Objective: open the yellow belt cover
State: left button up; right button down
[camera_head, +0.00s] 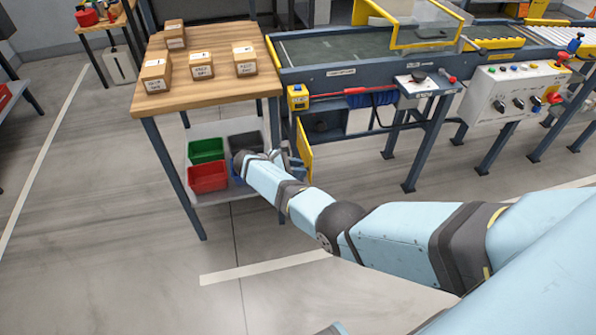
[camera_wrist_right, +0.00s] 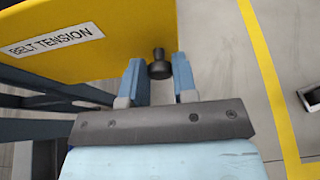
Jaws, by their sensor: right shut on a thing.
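The yellow belt cover (camera_head: 305,152) shows as a narrow upright panel below the conveyor's left end. It stands swung out from the frame, with a dark opening beside it. In the right wrist view the cover (camera_wrist_right: 120,35) fills the upper left and bears a "BELT TENSION" label. A dark round knob (camera_wrist_right: 159,66) sits near its edge. My right gripper (camera_wrist_right: 158,76) is shut on this knob, a finger on each side. In the head view the right gripper (camera_head: 296,168) is by the cover, partly hidden by my arm. My left gripper is out of view.
A wooden table (camera_head: 212,75) with several small boxes stands left of the conveyor (camera_head: 340,48). Its lower shelf holds green (camera_head: 206,150), red (camera_head: 208,177) and grey bins close to my right arm. Open floor lies in front.

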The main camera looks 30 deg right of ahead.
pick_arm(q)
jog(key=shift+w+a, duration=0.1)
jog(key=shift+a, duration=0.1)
pick_arm(e)
jog(key=shift+w+a+f, duration=0.1)
jog(key=shift+a, duration=0.1)
jog(key=c, duration=0.9)
grip_release()
jog(key=shift+c, duration=0.2)
pick_arm(q)
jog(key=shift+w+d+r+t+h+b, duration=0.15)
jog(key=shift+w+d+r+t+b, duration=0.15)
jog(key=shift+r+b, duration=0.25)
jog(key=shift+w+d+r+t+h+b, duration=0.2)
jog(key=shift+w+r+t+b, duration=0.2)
jog(key=shift+b, duration=0.2)
pick_arm(e)
jog(key=v, duration=1.4)
jog(key=shift+d, duration=0.15)
